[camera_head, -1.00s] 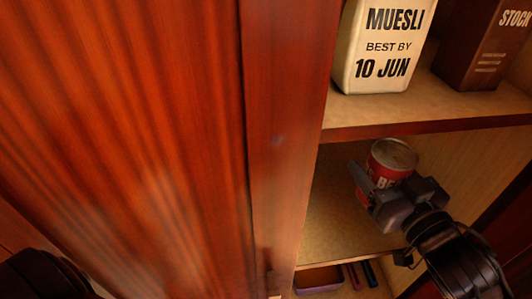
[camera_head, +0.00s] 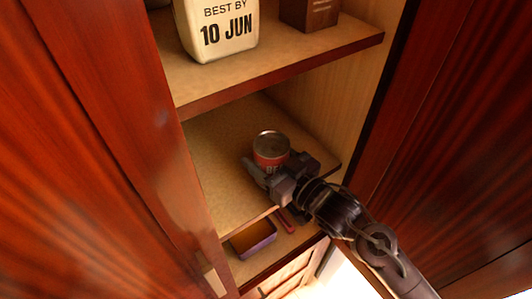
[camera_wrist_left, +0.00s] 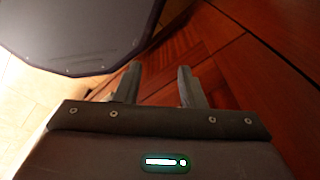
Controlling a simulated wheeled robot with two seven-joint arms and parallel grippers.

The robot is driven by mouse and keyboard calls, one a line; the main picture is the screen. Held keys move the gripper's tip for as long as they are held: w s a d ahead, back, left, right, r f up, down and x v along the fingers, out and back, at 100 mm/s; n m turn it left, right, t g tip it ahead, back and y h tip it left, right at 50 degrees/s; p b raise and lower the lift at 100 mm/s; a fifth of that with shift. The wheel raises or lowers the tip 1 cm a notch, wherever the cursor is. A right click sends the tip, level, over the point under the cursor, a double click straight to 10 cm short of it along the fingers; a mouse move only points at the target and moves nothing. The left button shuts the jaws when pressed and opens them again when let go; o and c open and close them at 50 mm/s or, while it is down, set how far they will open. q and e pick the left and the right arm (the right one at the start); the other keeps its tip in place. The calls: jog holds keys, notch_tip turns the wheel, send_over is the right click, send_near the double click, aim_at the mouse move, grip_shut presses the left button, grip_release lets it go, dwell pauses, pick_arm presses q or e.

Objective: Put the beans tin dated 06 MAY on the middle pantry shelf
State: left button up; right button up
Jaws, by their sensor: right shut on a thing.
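The beans tin (camera_head: 270,147) is red with a pale metal lid. It stands upright at the middle pantry shelf (camera_head: 225,140), towards its right side. Only part of its label shows, and I cannot read a date. My right gripper (camera_head: 264,171) is shut on the tin from the front, its fingers around the tin's lower part. I cannot tell whether the tin's base touches the shelf. My left gripper (camera_wrist_left: 158,85) shows in the left wrist view, its two fingers apart with nothing between them, near red-brown wood panels.
A lower shelf holds a purple-rimmed tray (camera_head: 253,240). Wooden doors stand at the left (camera_head: 80,150) and right (camera_head: 440,130). The middle shelf's left part is clear.

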jog(key=shift+f, duration=0.1)
jog(key=o, duration=1.3)
jog(key=shift+f, duration=0.1)
jog(key=shift+s, duration=0.1)
jog(key=shift+b+v, duration=1.8)
jog(key=shift+v, duration=4.2)
